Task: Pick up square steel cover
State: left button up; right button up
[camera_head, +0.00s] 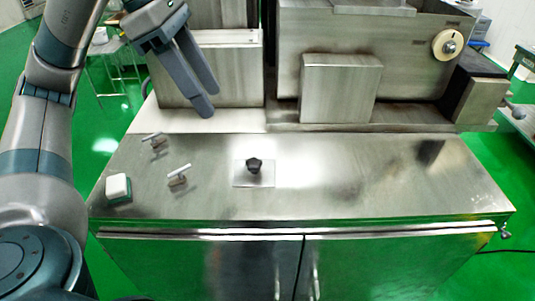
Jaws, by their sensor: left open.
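The square steel cover (240,181) is a small, flat, shiny plate with a black knob standing up from its middle. It lies on the steel cabinet top, near the centre of the head view. My left gripper (208,101) comes in from the upper left with its fingers pointing down and to the right. It is open and empty, above and to the left of the cover and apart from it. My right gripper is not in view.
Two small metal handles (178,178) (155,140) and a white-and-green block (118,187) are on the left of the cabinet top (350,185). Steel machine housings (340,88) stand along the back. The top is clear right of the cover.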

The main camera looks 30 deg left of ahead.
pick_arm(q)
jog(key=shift+s+r, duration=0.1)
jog(key=shift+s, duration=0.15)
jog(key=p, duration=0.2)
send_near(254, 167)
jog(key=f, duration=0.1)
jog(key=w+f, duration=0.1)
jog(key=shift+a+f, duration=0.15)
jog(key=shift+f, duration=0.65)
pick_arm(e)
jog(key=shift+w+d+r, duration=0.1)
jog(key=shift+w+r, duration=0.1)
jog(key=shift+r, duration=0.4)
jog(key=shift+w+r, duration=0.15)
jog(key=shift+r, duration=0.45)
pick_arm(q)
jog(key=shift+w+p, duration=0.1)
jog(key=shift+p, duration=0.2)
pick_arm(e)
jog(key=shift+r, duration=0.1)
